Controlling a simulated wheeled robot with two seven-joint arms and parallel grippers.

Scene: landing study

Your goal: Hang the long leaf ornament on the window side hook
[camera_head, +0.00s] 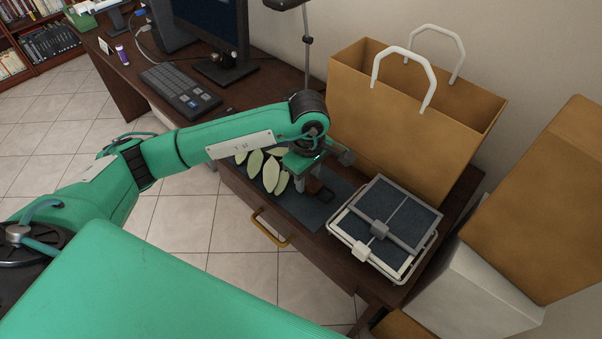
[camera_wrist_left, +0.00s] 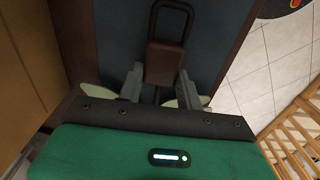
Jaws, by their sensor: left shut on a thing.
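The leaf ornament has several pale green leaves (camera_head: 270,173) lying on a dark mat (camera_head: 300,213) on the desk. At its other end is a brown block (camera_wrist_left: 163,62) with a dark loop (camera_wrist_left: 172,14). My left gripper (camera_head: 308,181) points down over the mat and is shut on the ornament by the brown block; in the left wrist view its fingers (camera_wrist_left: 160,86) sit on either side of it. Leaf tips show beside the fingers there, and the rest of the leaves is hidden behind the gripper. I see no window side hook in either view. My right gripper is not in view.
A paper bag (camera_head: 400,115) with white handles stands behind the gripper. A framed tray (camera_head: 385,232) lies to its right, with cardboard boxes (camera_head: 560,200) beyond. A monitor (camera_head: 215,30) and keyboard (camera_head: 180,90) are farther along the desk. Tiled floor lies in front.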

